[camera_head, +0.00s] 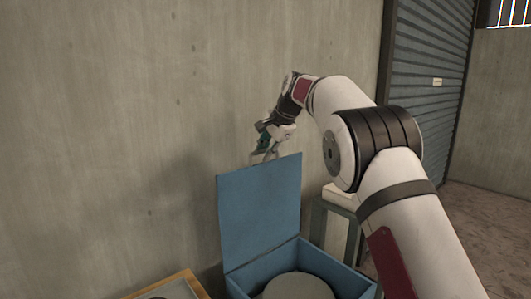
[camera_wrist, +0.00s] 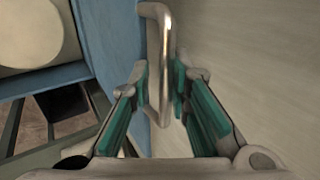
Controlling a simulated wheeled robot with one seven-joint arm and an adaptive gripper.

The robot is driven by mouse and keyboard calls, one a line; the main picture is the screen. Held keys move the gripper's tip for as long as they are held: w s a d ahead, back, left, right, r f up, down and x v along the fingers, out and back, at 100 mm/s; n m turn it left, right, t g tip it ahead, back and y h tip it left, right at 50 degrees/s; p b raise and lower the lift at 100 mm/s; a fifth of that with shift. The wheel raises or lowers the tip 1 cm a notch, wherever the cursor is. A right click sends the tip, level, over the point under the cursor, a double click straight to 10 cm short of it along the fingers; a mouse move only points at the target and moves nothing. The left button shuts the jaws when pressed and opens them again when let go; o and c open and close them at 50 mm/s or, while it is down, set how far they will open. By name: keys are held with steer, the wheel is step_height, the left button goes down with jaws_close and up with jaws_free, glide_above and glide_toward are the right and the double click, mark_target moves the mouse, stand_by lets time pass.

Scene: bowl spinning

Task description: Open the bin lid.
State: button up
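The blue bin (camera_head: 325,262) stands against the wall in the head view. Its lid (camera_head: 258,208) is raised upright at the bin's left side, and the bin's top is uncovered. My gripper (camera_head: 264,154) is at the lid's upper edge, partly behind it. In the wrist view the lid's metal handle (camera_wrist: 166,40) runs between the two green-padded fingers of my gripper (camera_wrist: 161,82). The fingers stand apart on either side of the handle, with a gap between them. Blue lid surface (camera_wrist: 122,30) lies left of the handle. The handle is hidden in the head view.
A round pale thing (camera_head: 295,287) is inside the bin. A pale block (camera_head: 343,196) on a grey-green stand (camera_head: 330,222) is behind the bin at right. A wooden-edged thing (camera_head: 190,284) is at lower left. The concrete wall is close behind my gripper.

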stand_by(0.3)
steer(key=v, duration=1.2)
